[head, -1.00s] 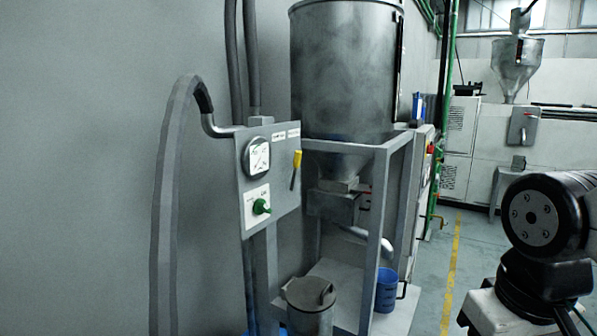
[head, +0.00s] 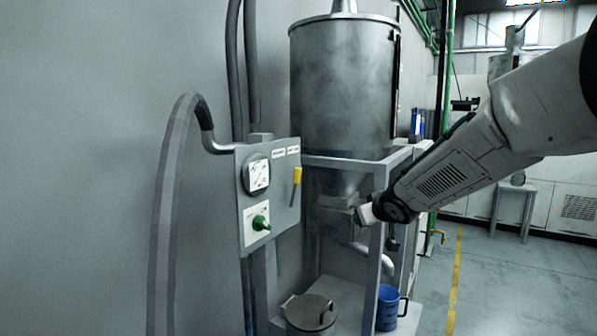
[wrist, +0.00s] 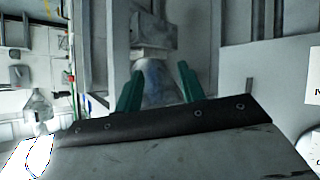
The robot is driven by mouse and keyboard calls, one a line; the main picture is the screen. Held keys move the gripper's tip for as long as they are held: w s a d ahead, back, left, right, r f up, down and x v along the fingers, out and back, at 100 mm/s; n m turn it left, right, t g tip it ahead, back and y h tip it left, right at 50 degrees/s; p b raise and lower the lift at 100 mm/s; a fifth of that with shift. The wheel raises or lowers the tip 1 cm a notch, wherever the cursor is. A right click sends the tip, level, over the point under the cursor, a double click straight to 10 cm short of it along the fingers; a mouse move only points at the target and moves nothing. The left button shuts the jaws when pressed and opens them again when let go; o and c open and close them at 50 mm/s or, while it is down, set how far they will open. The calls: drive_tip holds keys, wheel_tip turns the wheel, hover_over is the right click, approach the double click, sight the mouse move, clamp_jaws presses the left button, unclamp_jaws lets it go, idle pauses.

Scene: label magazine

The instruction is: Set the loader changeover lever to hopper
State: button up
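A lever with a yellow handle (head: 297,174) is on the right part of a grey wall panel (head: 275,180). Its handle is at the top and leans slightly right, under two small white labels (head: 286,152) too small to read. My gripper end (head: 368,213) is right of the panel and lower than the lever, by the frame's front post, touching nothing that I can make out. In the wrist view my gripper (wrist: 158,88) has its two green fingers spread apart with nothing between them. A grey surface fills the right side there; I cannot clearly identify the lever in that view.
The panel also carries a gauge (head: 257,175) and a green knob (head: 261,222). A metal hopper (head: 342,85) stands in a grey frame (head: 375,270) behind my gripper. Floor at right is open.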

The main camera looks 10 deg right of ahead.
drive_tip(key=w+a+r+n+t+y, duration=0.2)
drive_tip(key=w+a+r+n+y, duration=0.1)
drive_tip(key=w+a+r+y, duration=0.25)
drive_tip(key=n+y, duration=0.2)
drive_tip(key=y, duration=0.4)
approach(298, 170)
drive_tip(key=d+x, duration=0.1)
drive_tip(key=x, duration=1)
drive_tip(key=shift+w+a+f, duration=0.1)
drive_tip(key=shift+w+a, duration=0.05)
clamp_jaws()
